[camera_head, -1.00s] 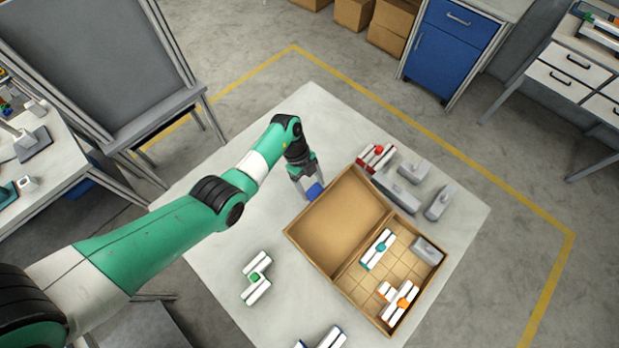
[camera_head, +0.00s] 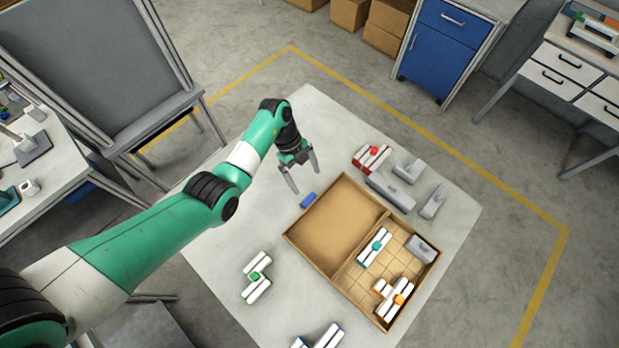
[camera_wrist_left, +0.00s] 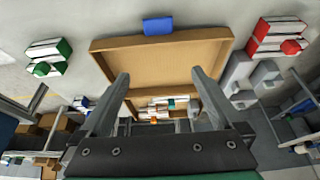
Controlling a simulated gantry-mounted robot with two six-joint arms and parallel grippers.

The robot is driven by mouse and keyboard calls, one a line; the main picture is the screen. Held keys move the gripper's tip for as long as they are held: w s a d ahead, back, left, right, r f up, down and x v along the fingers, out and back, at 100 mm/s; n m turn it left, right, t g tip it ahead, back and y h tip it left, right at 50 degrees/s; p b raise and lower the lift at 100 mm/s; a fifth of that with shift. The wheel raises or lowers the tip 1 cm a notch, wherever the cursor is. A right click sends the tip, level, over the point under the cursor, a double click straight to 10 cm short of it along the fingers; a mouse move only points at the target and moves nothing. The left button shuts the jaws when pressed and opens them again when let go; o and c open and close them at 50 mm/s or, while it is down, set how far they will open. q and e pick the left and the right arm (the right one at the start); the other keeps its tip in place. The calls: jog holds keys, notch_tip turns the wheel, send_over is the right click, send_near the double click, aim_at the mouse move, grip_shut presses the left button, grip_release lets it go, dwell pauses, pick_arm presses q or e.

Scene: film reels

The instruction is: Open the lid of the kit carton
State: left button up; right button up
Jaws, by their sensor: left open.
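The kit carton (camera_head: 434,264) is a brown cardboard box on the pale table, with its compartments showing. Its lid (camera_head: 335,223) is swung open and appears to lie back flat beside the box, inner face up. A blue tab (camera_head: 307,200) sticks out from the lid's far edge. The wrist view shows the lid (camera_wrist_left: 160,62) and blue tab (camera_wrist_left: 158,26) between and beyond the fingers. My left gripper (camera_head: 303,180) is open and empty, above the tab and apart from it. My right gripper is in neither view.
The carton holds a white and teal piece (camera_head: 374,247), a white and orange piece (camera_head: 391,300) and a grey block (camera_head: 420,248). A red and white piece (camera_head: 371,158) and grey blocks (camera_head: 390,190) stand behind it. A green and white piece (camera_head: 256,277) lies at left.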

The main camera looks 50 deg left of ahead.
pick_arm(q)
jog(key=v, duration=0.5)
jog(key=shift+r+p, duration=0.2)
jog(key=shift+p, duration=0.2)
